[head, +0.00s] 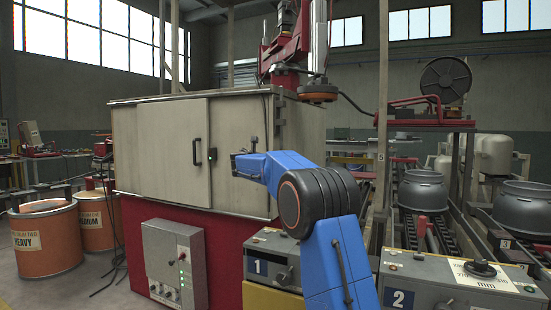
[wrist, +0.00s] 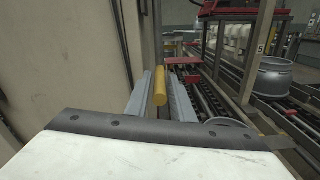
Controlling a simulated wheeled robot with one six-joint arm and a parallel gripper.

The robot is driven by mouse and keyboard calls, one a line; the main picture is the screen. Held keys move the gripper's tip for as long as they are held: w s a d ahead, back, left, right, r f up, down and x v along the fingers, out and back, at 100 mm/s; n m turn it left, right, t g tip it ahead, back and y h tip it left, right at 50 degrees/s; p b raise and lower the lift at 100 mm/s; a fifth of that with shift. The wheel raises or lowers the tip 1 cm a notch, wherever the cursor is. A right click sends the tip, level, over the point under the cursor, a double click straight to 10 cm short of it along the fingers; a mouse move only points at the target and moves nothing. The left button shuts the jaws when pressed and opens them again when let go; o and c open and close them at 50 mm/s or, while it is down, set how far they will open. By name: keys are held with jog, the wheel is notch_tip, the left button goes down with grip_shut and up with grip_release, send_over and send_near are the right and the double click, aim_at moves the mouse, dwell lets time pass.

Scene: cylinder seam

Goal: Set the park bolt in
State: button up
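A yellow round bar (wrist: 160,88) stands between the two grey fingers of my gripper (wrist: 161,98) in the wrist view. The fingers lie close along both its sides, and no clear gap shows. It may be the park bolt, but I cannot tell for sure. In the head view my blue arm reaches up and left, and its end (head: 242,163) is in front of the cabinet's right door (head: 240,125). The yellow bar does not show there. A small dark upright part (head: 255,144) shows just above the arm's end. I cannot make out a hole for a bolt.
The cabinet stands on a red base (head: 130,225), with a grey control box (head: 175,265) in front. Boxes marked 1 (head: 258,262) and 2 (head: 400,294) stand low near my arm. Orange drums (head: 45,245) stand left.

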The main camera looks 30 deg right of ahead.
jog(key=shift+x, duration=1.35)
grip_shut()
send_near(281, 139)
jog(key=shift+x, duration=2.15)
jog(key=shift+r, duration=0.1)
grip_release()
jog(key=shift+w, duration=0.1)
jog(key=shift+a, duration=0.1)
jog(key=v, duration=1.7)
